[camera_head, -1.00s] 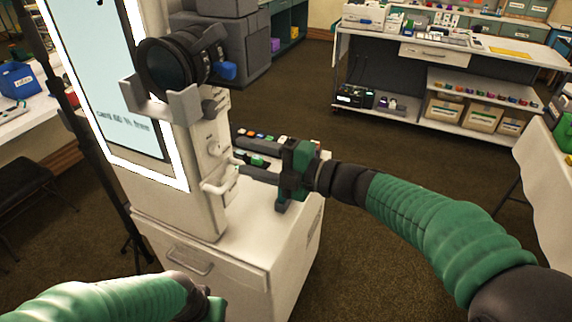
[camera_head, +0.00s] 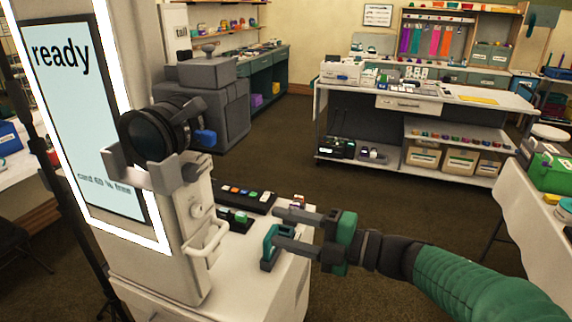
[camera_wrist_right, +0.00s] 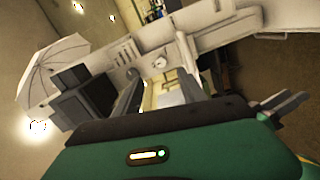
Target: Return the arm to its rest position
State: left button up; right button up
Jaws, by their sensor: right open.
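My right gripper (camera_head: 275,228) is open and empty, with its two fingers pointing left over the white cabinet top of the booth. Its fingers also show in the wrist view (camera_wrist_right: 160,92), apart with nothing between them. My right arm (camera_head: 480,290) comes in from the lower right. A black camera lens (camera_head: 155,132) sits in a grey cradle on the white booth column, left of the gripper. A lit screen (camera_head: 75,120) reads "ready", with a smaller line that seems to say "card 60 % free". My left gripper is out of view.
A workbench (camera_head: 425,95) stands behind. Carpet between is clear.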

jog(key=w+d+f+m+t+h, duration=0.4)
jog(key=w+d+m+t+h, duration=0.2)
jog(key=m, duration=0.3)
jog(key=s+d+f+m+g+h, duration=0.1)
jog(key=s+d+f+m+h, duration=0.1)
jog(key=d+f+m+h, duration=0.7)
jog(key=s+d+f+m+g+h, duration=0.1)
jog(key=s+d+f+m+g, duration=0.3)
jog(key=s+f, duration=0.55)
jog(key=s+d+f+m+g, duration=0.1)
jog(key=s+f+m+g, duration=0.3)
jog(key=s+f+m, duration=0.5)
notch_tip(320, 180, up, 14)
jog(key=s+n+g+p, duration=0.1)
jog(key=s+p, duration=0.1)
jog(key=p, duration=1.1)
jog(key=shift+s+n, duration=0.3)
jog(key=shift+s, duration=0.1)
jog(key=shift+r, duration=0.1)
